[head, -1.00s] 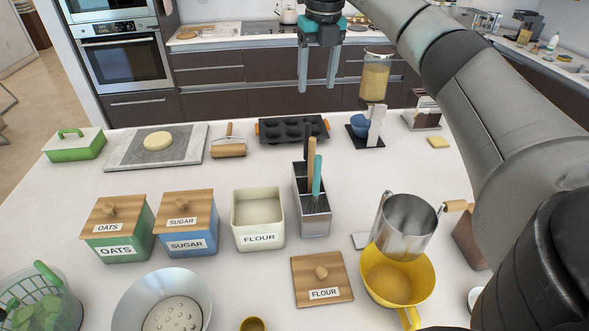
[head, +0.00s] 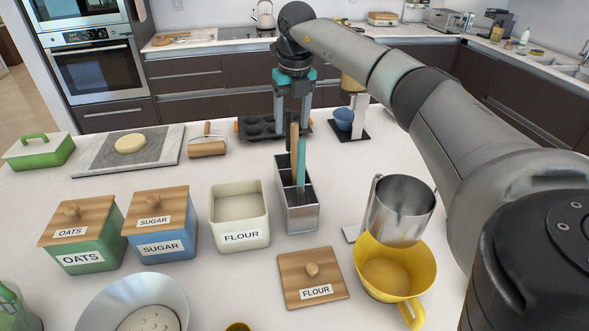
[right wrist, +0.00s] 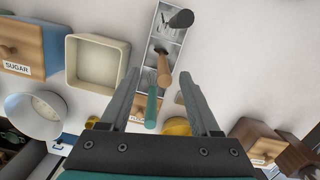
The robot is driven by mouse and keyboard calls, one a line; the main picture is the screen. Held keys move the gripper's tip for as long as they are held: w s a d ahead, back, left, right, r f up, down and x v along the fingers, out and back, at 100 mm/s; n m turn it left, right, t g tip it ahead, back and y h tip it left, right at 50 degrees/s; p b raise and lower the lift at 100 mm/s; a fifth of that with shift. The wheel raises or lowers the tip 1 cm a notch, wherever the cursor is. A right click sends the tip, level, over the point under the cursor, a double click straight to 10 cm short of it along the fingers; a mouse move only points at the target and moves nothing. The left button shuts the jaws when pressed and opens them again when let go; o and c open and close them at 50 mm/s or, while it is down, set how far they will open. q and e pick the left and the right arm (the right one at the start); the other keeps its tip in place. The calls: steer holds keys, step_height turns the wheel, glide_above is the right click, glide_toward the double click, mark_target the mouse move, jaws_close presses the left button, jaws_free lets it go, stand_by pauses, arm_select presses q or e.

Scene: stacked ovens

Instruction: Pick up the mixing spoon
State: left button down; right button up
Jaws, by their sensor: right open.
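A metal utensil holder (head: 302,219) with compartments stands upright on the counter. A wooden handle (head: 294,138), likely the mixing spoon's, sticks up from it; its lower end is hidden. A teal-handled whisk (head: 301,155) stands in front of it. My right gripper (head: 293,117) is open, pointing down over the holder, with its fingers either side of the wooden handle's top in the picture. In the right wrist view the wooden handle (right wrist: 163,70) shows between the open fingertips (right wrist: 158,76), with the teal handle (right wrist: 151,108) nearer the palm. Contact cannot be told. My left gripper is out of view.
A flour canister (head: 240,238) stands left of the holder. A yellow jug (head: 388,285) with a metal cup (head: 400,211) over it stands at right. A dark muffin tin (head: 258,130) lies behind. A flour lid (head: 312,278) lies in front.

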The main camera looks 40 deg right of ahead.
mark_target(294, 145)
steer(key=shift+w+f, duration=0.1)
steer(key=shift+f, duration=0.85)
steer(key=f, duration=0.5)
steer(key=shift+d, duration=0.3)
steer(key=shift+f, duration=0.25)
jaws_close()
